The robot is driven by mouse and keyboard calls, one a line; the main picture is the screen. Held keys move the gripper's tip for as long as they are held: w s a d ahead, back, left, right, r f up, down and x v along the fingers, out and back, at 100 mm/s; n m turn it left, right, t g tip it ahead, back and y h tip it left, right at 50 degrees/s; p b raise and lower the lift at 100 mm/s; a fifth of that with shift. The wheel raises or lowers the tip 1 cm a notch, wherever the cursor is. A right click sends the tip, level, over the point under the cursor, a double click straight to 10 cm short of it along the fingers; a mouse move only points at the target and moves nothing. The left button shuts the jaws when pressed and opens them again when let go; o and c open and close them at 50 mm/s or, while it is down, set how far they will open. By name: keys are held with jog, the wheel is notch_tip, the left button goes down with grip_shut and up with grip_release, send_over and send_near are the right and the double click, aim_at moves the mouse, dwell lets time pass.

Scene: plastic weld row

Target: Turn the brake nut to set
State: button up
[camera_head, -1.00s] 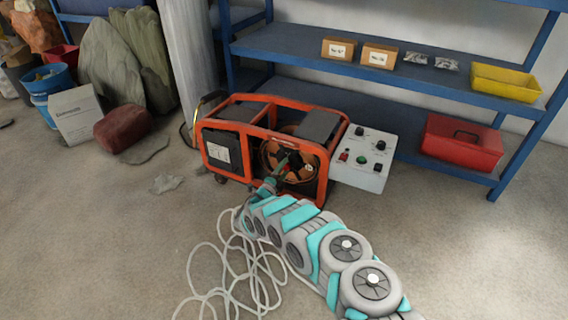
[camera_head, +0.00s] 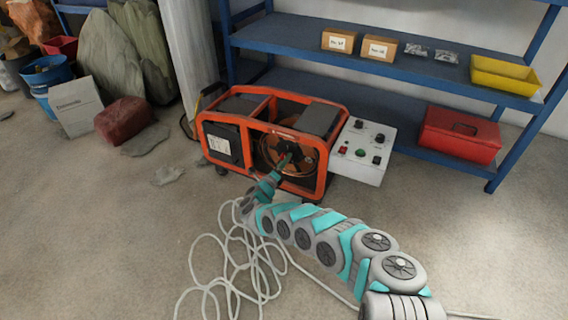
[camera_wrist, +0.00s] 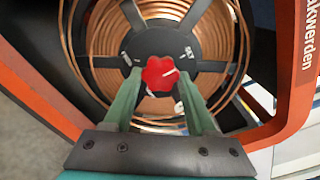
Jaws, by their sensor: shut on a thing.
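The brake nut (camera_wrist: 160,73) is a red lobed knob at the hub of a dark spool with copper-coloured wire (camera_wrist: 103,45). In the wrist view my gripper (camera_wrist: 160,79) has its two green fingers on either side of it, closed on its left and right sides. The spool sits inside an orange-framed machine (camera_head: 330,166), seen in the head view. There my gripper (camera_head: 284,162) reaches into the front of the frame at the hub. The nut itself is hidden or too small to make out in the head view. Small white marks show on the hub near the nut.
A control box (camera_head: 362,152) with knobs and buttons adjoins the machine's right side. Blue shelving (camera_head: 420,80) stands behind it, with a red toolbox (camera_head: 460,136) on the lower shelf. Loose pale cable (camera_head: 235,262) lies on the floor left of my arm.

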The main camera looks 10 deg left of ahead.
dwell(0.5)
jog(key=o, duration=1.4)
jog(key=shift+c, duration=0.2)
jog(key=v, duration=0.7)
jog(key=shift+s, duration=0.35)
jog(key=shift+s+a, duration=0.1)
